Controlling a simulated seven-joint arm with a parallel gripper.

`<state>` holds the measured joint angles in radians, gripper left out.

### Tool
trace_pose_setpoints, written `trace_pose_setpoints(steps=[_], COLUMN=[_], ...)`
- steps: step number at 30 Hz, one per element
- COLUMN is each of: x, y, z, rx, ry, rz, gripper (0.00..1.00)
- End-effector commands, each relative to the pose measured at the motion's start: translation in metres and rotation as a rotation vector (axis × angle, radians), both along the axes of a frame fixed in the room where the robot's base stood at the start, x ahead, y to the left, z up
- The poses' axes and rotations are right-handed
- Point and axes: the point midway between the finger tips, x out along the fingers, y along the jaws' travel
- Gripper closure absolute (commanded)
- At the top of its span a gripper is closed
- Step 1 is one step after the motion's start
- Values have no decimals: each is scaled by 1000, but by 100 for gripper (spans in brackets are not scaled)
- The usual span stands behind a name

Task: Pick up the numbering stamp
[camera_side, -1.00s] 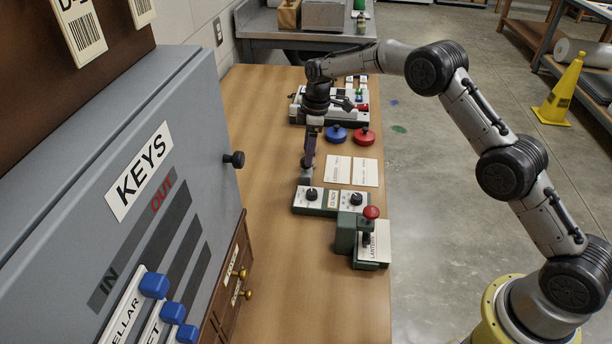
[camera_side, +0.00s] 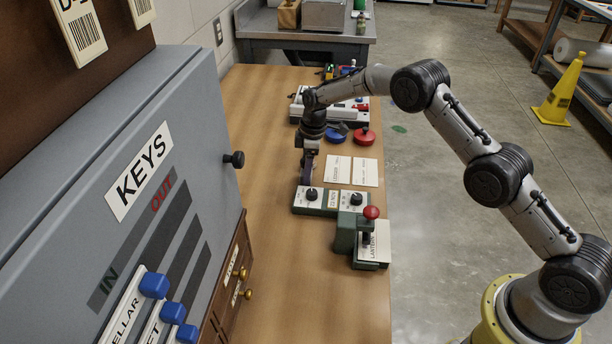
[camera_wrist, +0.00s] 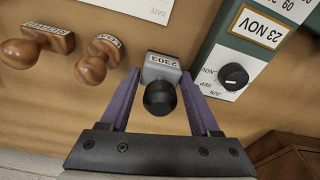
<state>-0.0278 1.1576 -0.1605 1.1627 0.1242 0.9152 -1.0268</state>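The numbering stamp (camera_wrist: 162,66), a small grey block with a "2303" label and a black round knob, stands on the wooden table in the wrist view. My gripper (camera_wrist: 160,74) has its two purple fingers on either side of it, with the knob between them. A narrow gap shows beside the block on each side, so the gripper looks open. The stamp is mostly hidden there behind the fingers.
The dial unit with "23 NOV" is close on the right.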

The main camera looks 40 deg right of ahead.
Motion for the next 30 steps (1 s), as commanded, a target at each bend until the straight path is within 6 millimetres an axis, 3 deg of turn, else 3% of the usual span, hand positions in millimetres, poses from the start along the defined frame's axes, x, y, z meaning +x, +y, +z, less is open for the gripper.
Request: trace_pose_setpoints(steps=[1,9,20,27,30], x=[0,0,1,0,-12], y=[0,0,0,0,-1], z=[0,1,7,36,49], rx=[0,0,1,0,1], ry=[0,-1,-3,-5,-3], rz=[0,0,0,1,0], gripper=[50,96,96,96,96])
